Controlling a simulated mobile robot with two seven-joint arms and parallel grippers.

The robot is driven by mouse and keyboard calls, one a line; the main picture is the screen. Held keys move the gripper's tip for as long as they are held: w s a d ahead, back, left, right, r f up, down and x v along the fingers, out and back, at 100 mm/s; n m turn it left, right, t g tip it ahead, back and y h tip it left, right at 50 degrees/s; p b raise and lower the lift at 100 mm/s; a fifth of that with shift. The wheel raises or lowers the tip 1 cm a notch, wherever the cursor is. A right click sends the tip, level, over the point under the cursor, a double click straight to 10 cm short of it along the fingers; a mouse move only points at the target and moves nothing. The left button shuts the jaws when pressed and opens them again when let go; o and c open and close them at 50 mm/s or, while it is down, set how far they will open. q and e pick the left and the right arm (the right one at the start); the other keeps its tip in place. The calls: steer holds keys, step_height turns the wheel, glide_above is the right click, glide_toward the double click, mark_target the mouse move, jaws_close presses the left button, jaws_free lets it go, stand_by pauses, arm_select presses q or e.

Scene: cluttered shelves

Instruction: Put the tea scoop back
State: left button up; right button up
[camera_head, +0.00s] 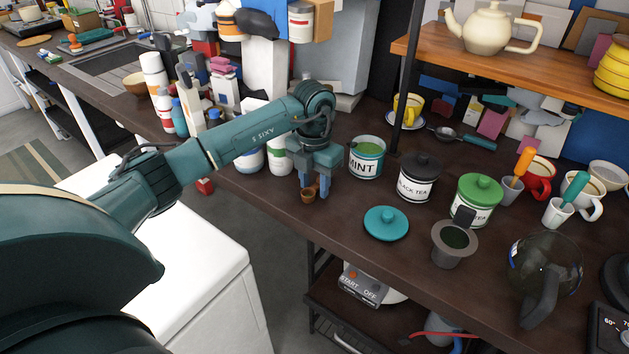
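My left gripper (314,188) reaches down over the dark counter's left edge, left of the mint tin. A small brown cup-shaped piece, which looks like the bowl of the tea scoop (308,195), sits at its fingertips; the gripper appears shut on it, with the handle hidden. The teal MINT tin (366,162) stands upright and open, with green contents. Its likely teal lid (386,223) lies on the counter in front. The BLACK TEA tin (417,183) has its black lid on. Another tin (472,210) has a green lid. My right gripper is out of view.
A grey strainer cup (455,245) with dark green contents and a glass pot (543,265) stand at front right. White containers (278,158) stand behind my gripper. A wooden shelf (540,75) with a cream teapot (490,28) overhangs the back right.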

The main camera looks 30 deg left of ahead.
mark_target(314, 187)
arm_select(q)
step_height(314, 187, up, 12)
stand_by(0.4)
steer(key=shift+s, duration=0.1)
stand_by(0.4)
